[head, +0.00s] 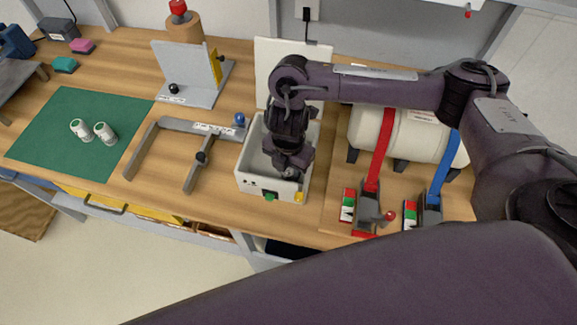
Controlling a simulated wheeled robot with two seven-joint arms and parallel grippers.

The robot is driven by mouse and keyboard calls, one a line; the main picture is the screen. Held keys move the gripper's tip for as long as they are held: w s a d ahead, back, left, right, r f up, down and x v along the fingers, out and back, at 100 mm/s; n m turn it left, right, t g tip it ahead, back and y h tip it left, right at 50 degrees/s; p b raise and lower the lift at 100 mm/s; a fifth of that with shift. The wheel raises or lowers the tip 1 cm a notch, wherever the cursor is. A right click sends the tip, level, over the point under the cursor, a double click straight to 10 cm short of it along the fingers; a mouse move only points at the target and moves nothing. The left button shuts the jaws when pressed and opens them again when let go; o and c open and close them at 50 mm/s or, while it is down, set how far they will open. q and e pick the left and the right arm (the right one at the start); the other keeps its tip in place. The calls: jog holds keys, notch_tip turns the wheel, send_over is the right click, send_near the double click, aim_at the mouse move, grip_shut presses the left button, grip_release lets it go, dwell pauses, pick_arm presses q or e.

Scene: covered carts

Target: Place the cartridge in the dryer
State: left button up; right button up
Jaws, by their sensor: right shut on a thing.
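The dryer appears to be the open white box (246,182) at the middle of the bench, with a green and a yellow button on its front. A white panel (264,62) stands upright behind it, perhaps its raised lid. My right gripper (288,172) reaches down into the box near its front wall. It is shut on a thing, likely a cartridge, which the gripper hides. My left gripper is out of view.
A grey metal frame (150,150) with a blue knob lies between mat and box. A grey angled stand (190,80) is behind it. Right of the box are a white tank (405,135) with red and blue straps and levers (369,215). My arm hides part of this area.

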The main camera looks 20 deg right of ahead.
jog(key=shift+f, duration=0.1)
jog(key=o, duration=0.7)
notch_tip(320, 180, up, 12)
jog(key=shift+r+p, duration=0.15)
jog(key=shift+p, duration=0.45)
jog(key=shift+s, duration=0.1)
